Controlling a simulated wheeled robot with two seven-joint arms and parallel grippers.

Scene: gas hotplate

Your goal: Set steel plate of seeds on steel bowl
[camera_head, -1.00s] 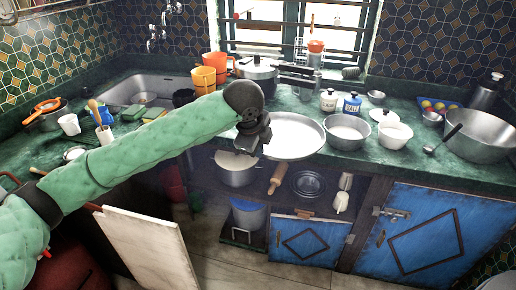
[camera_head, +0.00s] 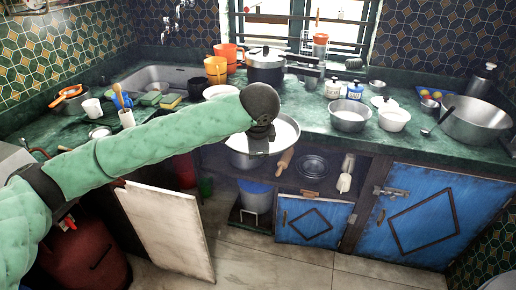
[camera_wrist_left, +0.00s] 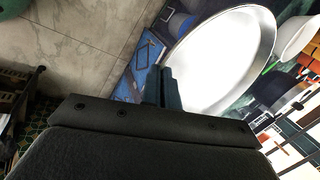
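The steel plate (camera_head: 286,132) is a wide round dish with a white fill; single seeds cannot be made out. My left gripper (camera_head: 262,143) is at its rim, and my forearm and wrist hide part of the plate. In the left wrist view the gripper's fingers (camera_wrist_left: 162,88) are close together at the edge of the plate (camera_wrist_left: 215,60), which is held in the air at the counter's front edge. The steel bowl (camera_head: 350,121) stands upright on the counter, to the right of the plate and apart from it. My right gripper is not in view.
A large steel basin (camera_head: 477,122) and ladle are further right. A black-handled cooker (camera_head: 266,70) is behind the plate. An open cupboard door (camera_head: 170,230) juts out below my arm.

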